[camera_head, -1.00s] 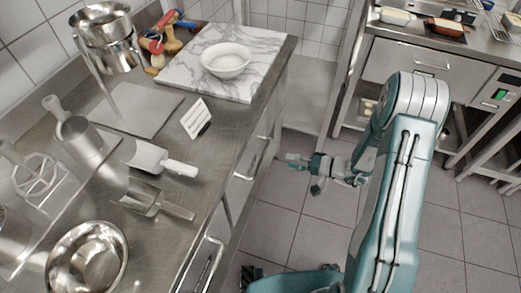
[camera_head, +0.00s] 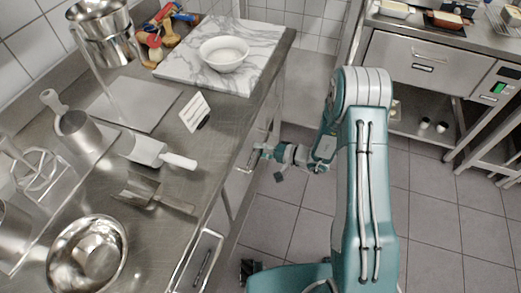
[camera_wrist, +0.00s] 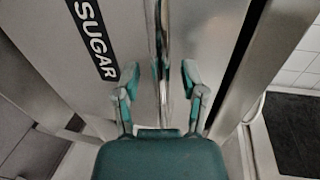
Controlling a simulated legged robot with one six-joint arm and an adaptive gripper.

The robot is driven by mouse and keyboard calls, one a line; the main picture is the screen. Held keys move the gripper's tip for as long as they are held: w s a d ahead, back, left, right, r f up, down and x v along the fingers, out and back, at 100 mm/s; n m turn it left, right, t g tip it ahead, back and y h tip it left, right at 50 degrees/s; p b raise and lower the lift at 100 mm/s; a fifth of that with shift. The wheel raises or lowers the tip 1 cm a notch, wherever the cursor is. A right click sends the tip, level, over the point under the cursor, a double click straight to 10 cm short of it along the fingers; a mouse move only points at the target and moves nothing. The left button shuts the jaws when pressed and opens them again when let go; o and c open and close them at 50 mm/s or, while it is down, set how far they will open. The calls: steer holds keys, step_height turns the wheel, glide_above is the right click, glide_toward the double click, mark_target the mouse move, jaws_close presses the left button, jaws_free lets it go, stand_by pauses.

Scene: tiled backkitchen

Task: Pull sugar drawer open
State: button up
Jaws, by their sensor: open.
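The sugar drawer shows in the wrist view as a grey metal front (camera_wrist: 45,35) with a black SUGAR label (camera_wrist: 92,38). Its bar handle (camera_wrist: 161,45) runs up the middle of that view. My gripper (camera_wrist: 160,80) is open, with one finger on each side of the handle; I cannot tell whether either finger touches it. In the head view, my gripper (camera_head: 259,152) is at the counter's front face beside a drawer handle (camera_head: 248,160). The drawer front is mostly hidden there by the steep angle and the counter edge.
The steel counter (camera_head: 225,130) holds a marble slab (camera_head: 185,65) with a white bowl (camera_head: 224,54), scoops and a steel bowl (camera_head: 87,255). Another handle (camera_head: 203,262) is nearer on the same front. Open tiled floor (camera_head: 285,215) lies right of the counter.

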jaws_close()
steer(key=shift+d, duration=0.1)
steer(key=f+v, duration=0.3)
steer(key=v, duration=1.1)
steer(key=d+f+v, duration=0.1)
steer(key=f+v, duration=0.2)
steer(key=v, duration=1.1)
steer(key=shift+s+d, duration=0.3)
steer(key=shift+s, duration=0.1)
steer(key=shift+c, duration=0.9)
jaws_free()
steer(key=shift+o, duration=0.9)
steer(key=shift+w, duration=0.1)
